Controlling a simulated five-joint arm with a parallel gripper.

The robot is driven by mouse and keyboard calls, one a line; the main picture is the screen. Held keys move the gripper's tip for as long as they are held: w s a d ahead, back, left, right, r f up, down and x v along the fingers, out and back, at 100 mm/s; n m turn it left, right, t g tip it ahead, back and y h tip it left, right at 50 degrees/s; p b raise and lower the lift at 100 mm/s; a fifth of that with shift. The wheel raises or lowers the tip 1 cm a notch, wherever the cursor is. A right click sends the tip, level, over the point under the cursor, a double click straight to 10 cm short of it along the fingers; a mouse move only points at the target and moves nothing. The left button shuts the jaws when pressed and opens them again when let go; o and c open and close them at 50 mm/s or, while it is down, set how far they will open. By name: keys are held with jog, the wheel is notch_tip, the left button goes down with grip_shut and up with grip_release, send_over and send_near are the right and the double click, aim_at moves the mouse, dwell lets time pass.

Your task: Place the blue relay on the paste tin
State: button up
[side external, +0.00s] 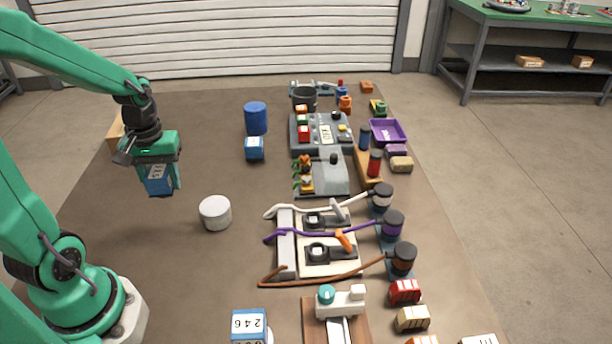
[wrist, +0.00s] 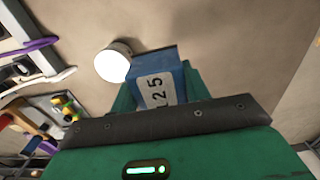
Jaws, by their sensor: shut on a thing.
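My gripper (side external: 160,182) is shut on a blue relay (side external: 158,177) and holds it above the table, left of the paste tin. In the wrist view the blue relay (wrist: 158,83) shows a white label with dark digits between the green jaws. The paste tin (side external: 215,213) is a short white-grey round tin standing on the table. It also shows in the wrist view (wrist: 113,63), just left of the relay and apart from it in the side view. Part of the relay is hidden by my gripper.
A blue cylinder (side external: 256,118) and another blue block (side external: 254,148) stand behind the tin. A second labelled blue block (side external: 249,325) is at the front. Cables and a fixture (side external: 287,245) lie right of the tin. The table around the tin is clear.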

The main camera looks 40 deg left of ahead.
jog(key=shift+w+d+r, duration=0.2)
jog(key=shift+w+d, duration=0.15)
jog(key=shift+d, duration=0.15)
jog(key=w+d+r, duration=0.1)
jog(key=d+r, duration=0.1)
jog(key=d, duration=0.5)
jog(key=w+d+r, duration=0.2)
jog(key=d+r, duration=0.1)
jog(key=d, duration=0.5)
jog(key=shift+d, duration=0.25)
send_over(215, 205)
notch_tip(215, 205, down, 7)
jog(key=shift+a, duration=0.15)
jog(key=shift+f, duration=0.1)
jog(key=shift+f, duration=1.9)
